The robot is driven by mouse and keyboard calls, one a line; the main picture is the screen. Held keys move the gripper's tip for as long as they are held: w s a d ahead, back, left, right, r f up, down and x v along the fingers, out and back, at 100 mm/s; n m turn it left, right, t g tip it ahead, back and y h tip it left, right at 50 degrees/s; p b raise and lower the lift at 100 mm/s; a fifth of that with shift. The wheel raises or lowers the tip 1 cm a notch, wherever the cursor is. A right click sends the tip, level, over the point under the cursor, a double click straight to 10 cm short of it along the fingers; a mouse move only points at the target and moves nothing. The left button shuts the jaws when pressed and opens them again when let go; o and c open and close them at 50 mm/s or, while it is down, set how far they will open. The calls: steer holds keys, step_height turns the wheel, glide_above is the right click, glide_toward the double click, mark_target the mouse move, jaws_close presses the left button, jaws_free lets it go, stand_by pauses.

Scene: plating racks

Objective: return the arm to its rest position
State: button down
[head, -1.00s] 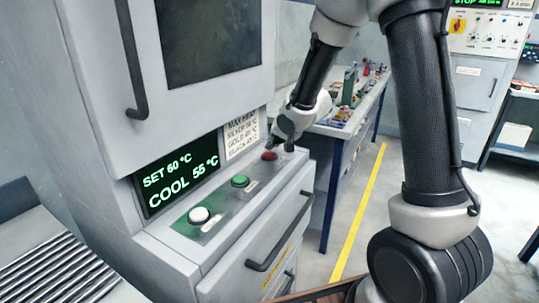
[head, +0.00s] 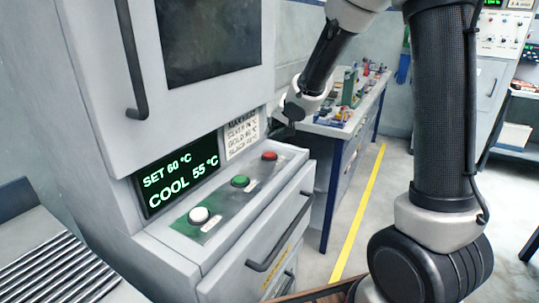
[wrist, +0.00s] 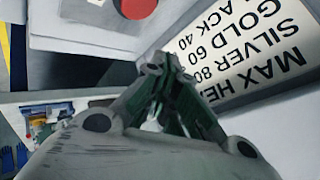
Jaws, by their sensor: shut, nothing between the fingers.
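My arm reaches in from the upper right in the head view. My gripper (head: 284,130) is beside the cabinet's front, a little above and behind the red button (head: 269,156) and apart from it. In the wrist view my gripper (wrist: 165,62) is shut and empty, its fingers meeting. The red button (wrist: 137,5) shows at the top edge there, and the printed heat sign (wrist: 245,45) lies to the right of the fingers. In the head view my fingertips are small and dark.
The grey cabinet (head: 90,120) stands close on the left, with a green button (head: 240,181), a white button (head: 198,215) and a display (head: 178,176) reading SET 60 °C, COOL 55 °C. A cluttered workbench (head: 324,131) stands behind. The floor by the yellow line (head: 359,212) is clear.

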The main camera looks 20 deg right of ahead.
stand_by(0.5)
steer(key=shift+f, duration=0.1)
steer(key=s+d+f+n+g+h, duration=0.2)
steer(key=s+d+n+g+h, duration=0.3)
steer(key=s+d, duration=0.85)
steer(key=s+r+y, duration=0.1)
steer(key=s+r, duration=0.4)
steer(key=s, duration=0.6)
steer(key=s+r, duration=0.6)
steer(key=s, duration=0.5)
steer(key=shift+s+d+t+y, duration=0.2)
steer(key=shift+s+t+y, duration=0.2)
